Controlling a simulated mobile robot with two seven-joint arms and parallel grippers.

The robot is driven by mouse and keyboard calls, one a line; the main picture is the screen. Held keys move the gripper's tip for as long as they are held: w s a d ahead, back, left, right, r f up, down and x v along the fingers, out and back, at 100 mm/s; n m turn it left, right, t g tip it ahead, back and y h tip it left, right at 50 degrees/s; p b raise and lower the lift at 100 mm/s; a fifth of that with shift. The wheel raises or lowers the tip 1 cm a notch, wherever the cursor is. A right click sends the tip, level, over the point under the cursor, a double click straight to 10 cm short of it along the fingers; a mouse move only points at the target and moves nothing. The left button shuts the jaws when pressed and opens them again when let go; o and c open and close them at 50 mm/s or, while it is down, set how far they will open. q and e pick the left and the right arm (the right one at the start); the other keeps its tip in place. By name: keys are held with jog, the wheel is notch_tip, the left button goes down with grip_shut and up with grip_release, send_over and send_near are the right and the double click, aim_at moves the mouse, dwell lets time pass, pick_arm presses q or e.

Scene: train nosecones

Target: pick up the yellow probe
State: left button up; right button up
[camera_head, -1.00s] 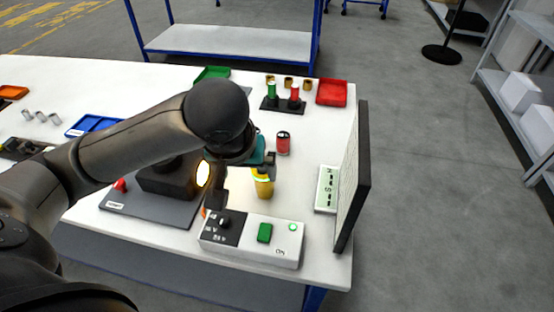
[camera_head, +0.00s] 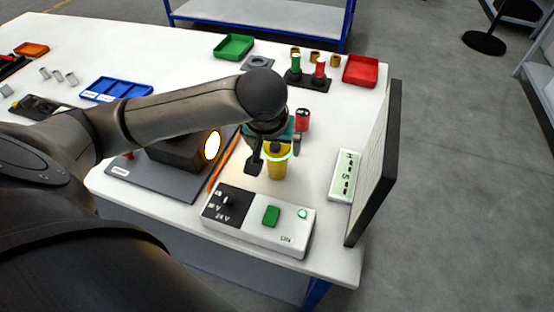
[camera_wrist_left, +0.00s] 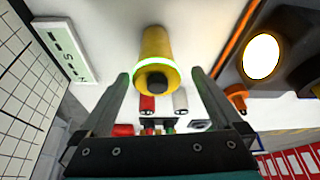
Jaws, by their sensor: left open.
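The yellow probe (camera_head: 278,170) stands upright on the white table, with a pale glowing ring and a dark knob at its top. My left gripper (camera_head: 268,158) is open above and around its upper part. In the left wrist view the probe (camera_wrist_left: 156,52) lies between the two spread fingers of the gripper (camera_wrist_left: 160,76), with a gap on both sides. My right gripper is not in view.
A power box (camera_head: 258,220) with a green switch stands in front of the probe. A dark upright panel (camera_head: 378,165) and a small labelled plate (camera_head: 345,175) are to the right. A red can (camera_head: 302,119) stands behind. A lamp unit (camera_head: 185,150) on a grey base is left.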

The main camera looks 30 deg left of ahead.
pick_arm(q)
jog(key=b+x, duration=0.1)
jog(key=x, duration=0.4)
jog(key=shift+w+d+b, duration=0.2)
jog(key=shift+b, duration=0.15)
jog(key=shift+c, duration=0.4)
jog(key=c, duration=1.5)
jog(key=shift+r, duration=0.2)
